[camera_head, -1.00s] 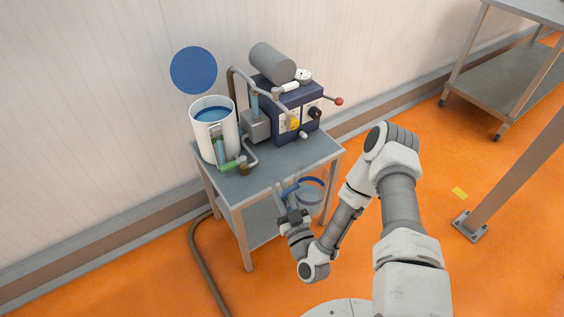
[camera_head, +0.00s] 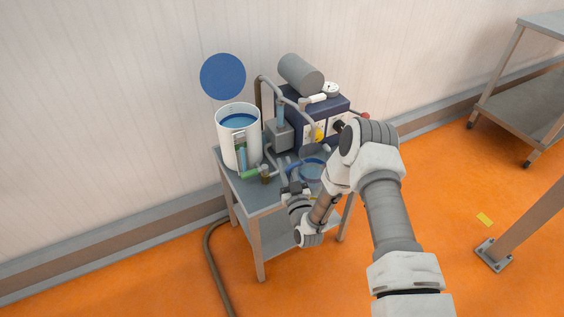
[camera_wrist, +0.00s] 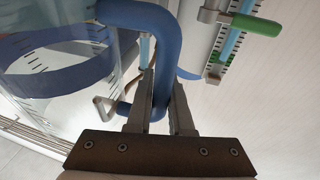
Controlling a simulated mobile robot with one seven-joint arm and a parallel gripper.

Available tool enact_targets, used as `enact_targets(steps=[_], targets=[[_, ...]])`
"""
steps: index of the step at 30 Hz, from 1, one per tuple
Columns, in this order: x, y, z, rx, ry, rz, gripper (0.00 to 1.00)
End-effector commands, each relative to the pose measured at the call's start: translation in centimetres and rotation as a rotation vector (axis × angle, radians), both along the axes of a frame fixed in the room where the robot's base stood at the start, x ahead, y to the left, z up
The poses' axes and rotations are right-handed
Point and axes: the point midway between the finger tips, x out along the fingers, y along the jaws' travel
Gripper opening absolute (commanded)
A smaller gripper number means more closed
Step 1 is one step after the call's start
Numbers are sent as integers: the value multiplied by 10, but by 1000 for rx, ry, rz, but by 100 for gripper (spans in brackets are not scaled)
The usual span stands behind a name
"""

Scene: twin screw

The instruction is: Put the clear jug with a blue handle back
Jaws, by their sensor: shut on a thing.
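The clear jug (camera_head: 312,172) with a blue rim band shows in the head view over the right part of the small table (camera_head: 257,197). My arm partly hides it. In the wrist view the jug's clear wall (camera_wrist: 55,85) with dark scale marks fills the left side. Its blue handle (camera_wrist: 163,65) runs between the fingers of my gripper (camera_wrist: 160,105), which is shut on it. My gripper also shows in the head view (camera_head: 291,180). I cannot tell whether the jug's base touches the table top.
A white tank (camera_head: 239,150) with a green-handled valve (camera_head: 250,174) stands left on the table. A dark blue machine (camera_head: 318,108) with a grey cylinder stands behind the jug. A hose (camera_head: 211,260) lies on the floor. A steel shelf table (camera_head: 520,105) is at the far right.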

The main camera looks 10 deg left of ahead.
Motion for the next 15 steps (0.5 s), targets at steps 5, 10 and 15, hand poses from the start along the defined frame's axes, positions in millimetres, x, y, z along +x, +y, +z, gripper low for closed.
enact_targets(steps=[5,10,15], targets=[[27,11,1,2,-9,0,0],[35,14,-13,1,-3,0,0],[35,14,-13,1,-5,0,0]])
